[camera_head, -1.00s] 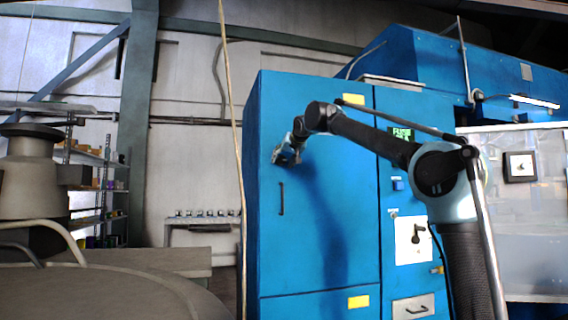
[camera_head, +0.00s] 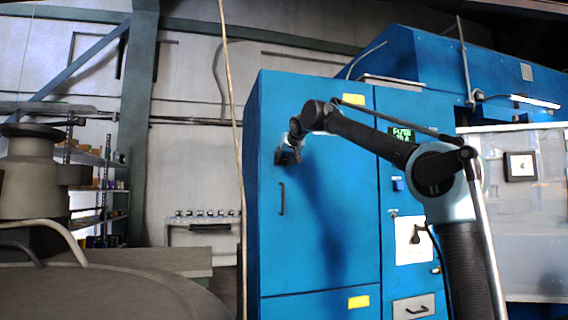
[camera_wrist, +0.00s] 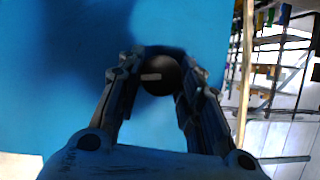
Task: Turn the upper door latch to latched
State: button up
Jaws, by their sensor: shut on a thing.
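The upper door latch (camera_wrist: 160,70) is a round dark knob with a short pale mark, on the blue cabinet door (camera_head: 335,215). In the wrist view the mark lies about level across the picture. My gripper (camera_head: 287,158) is at the upper left of the door. In the wrist view its two fingers (camera_wrist: 158,62) stand on either side of the knob, shut on it. In the head view the gripper hides the latch.
A dark vertical door handle (camera_head: 282,198) is below my gripper. To the right is a panel with a green display (camera_head: 402,133) and a dark rotary switch (camera_head: 416,234). A thin pale pole or cable (camera_head: 236,140) runs left of the cabinet.

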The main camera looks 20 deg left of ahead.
jog(key=n+t+h, duration=0.1)
jog(key=n, duration=0.2)
jog(key=shift+a+h, duration=0.1)
jog(key=shift+h, duration=0.3)
jog(key=shift+s+a+f+n+t+h, duration=0.1)
jog(key=shift+n+t+h, duration=0.6)
jog(key=shift+n, duration=0.5)
jog(key=n+t+h, duration=0.1)
jog(key=n, duration=0.1)
jog(key=shift+s+f+n, duration=0.1)
jog(key=shift+n, duration=0.2)
jog(key=shift+a+f+n+t, duration=0.1)
jog(key=shift+n+t, duration=0.9)
jog(key=shift+n, duration=0.8)
jog(key=shift+h, duration=0.4)
jog(key=o, duration=1.1)
jog(key=shift+f, duration=0.1)
jog(key=shift+c, duration=0.2)
